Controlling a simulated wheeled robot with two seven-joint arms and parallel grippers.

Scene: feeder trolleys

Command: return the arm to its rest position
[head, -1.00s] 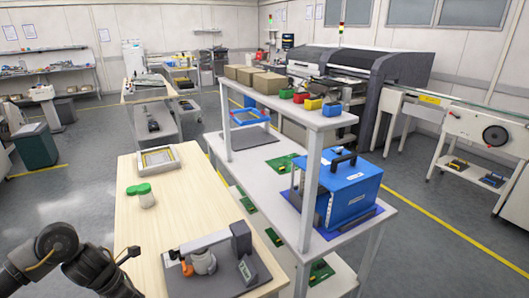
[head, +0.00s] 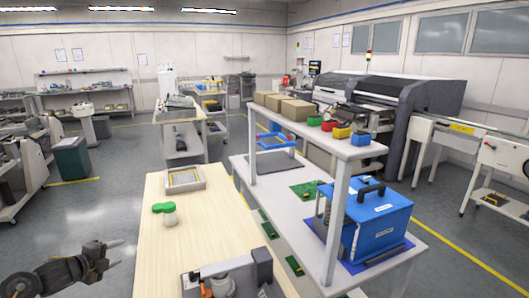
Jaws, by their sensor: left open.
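My left arm comes in at the bottom left of the head view. Its gripper (head: 112,254) is open and empty, with its fingers pointing right. It is over the floor, left of the wooden table (head: 188,232), and apart from it. My right gripper does not show.
A white shelf bench (head: 287,208) with a blue box (head: 372,222) stands to the right. Open floor lies to the left.

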